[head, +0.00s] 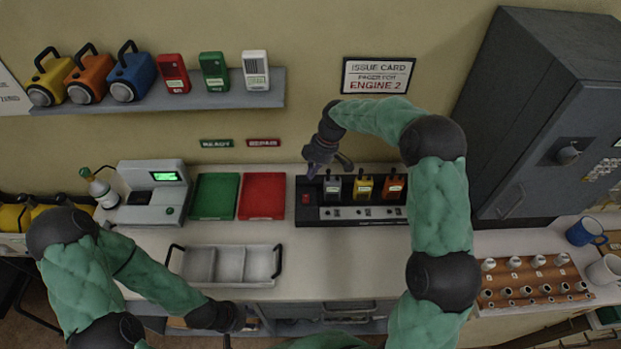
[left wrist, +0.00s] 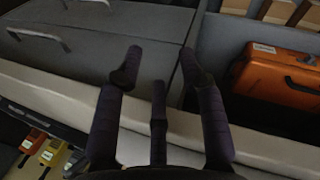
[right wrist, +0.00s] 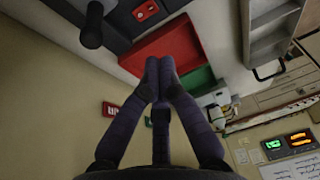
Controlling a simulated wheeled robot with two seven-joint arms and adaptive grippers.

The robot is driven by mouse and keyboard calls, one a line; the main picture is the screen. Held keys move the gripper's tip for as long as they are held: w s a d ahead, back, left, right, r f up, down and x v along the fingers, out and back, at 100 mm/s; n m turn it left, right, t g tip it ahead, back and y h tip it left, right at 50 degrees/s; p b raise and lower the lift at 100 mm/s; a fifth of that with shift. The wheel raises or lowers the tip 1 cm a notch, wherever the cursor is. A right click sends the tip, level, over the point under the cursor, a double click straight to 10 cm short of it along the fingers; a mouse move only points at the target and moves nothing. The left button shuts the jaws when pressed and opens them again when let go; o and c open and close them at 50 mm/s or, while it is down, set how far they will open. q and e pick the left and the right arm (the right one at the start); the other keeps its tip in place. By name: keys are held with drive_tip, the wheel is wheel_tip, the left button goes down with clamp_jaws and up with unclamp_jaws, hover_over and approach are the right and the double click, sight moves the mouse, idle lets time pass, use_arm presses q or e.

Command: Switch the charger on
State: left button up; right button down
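The charger (head: 352,214) is a black box at the back of the counter, holding a grey pager (head: 332,187), a yellow pager (head: 363,187) and an orange pager (head: 393,187). A red switch (head: 305,199) sits at its left end; it also shows in the right wrist view (right wrist: 145,10). I cannot tell the switch's position. My right gripper (head: 312,173) points down just above the switch end, apart from it; its fingertips (right wrist: 159,62) are together and empty. My left gripper (head: 228,318) is low at the counter's front edge, with fingers (left wrist: 158,65) apart and empty.
A red tray (head: 263,196) and a green tray (head: 214,196) lie left of the charger. A divided grey tray (head: 230,266) is in front. A grey tester (head: 152,195) stands further left, and a grey cabinet (head: 545,110) stands right. Counter in front of the charger is clear.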

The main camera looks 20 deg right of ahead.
hover_over(303, 202)
drive_tip(key=f, duration=0.6)
drive_tip(key=d+f, duration=0.1)
drive_tip(key=f, duration=0.3)
drive_tip(key=shift+p, duration=0.3)
drive_tip(key=shift+f, duration=0.95)
drive_tip(key=shift+f, duration=0.1)
drive_tip(key=shift+s+a+f+b, duration=0.1)
drive_tip(key=shift+s+f+b, duration=0.3)
drive_tip(key=shift+b, duration=0.45)
drive_tip(key=shift+w, duration=0.25)
drive_tip(key=shift+w+r, duration=0.25)
drive_tip(key=shift+w, duration=0.3)
drive_tip(key=shift+w+d+r, duration=0.1)
drive_tip(key=shift+d, duration=0.1)
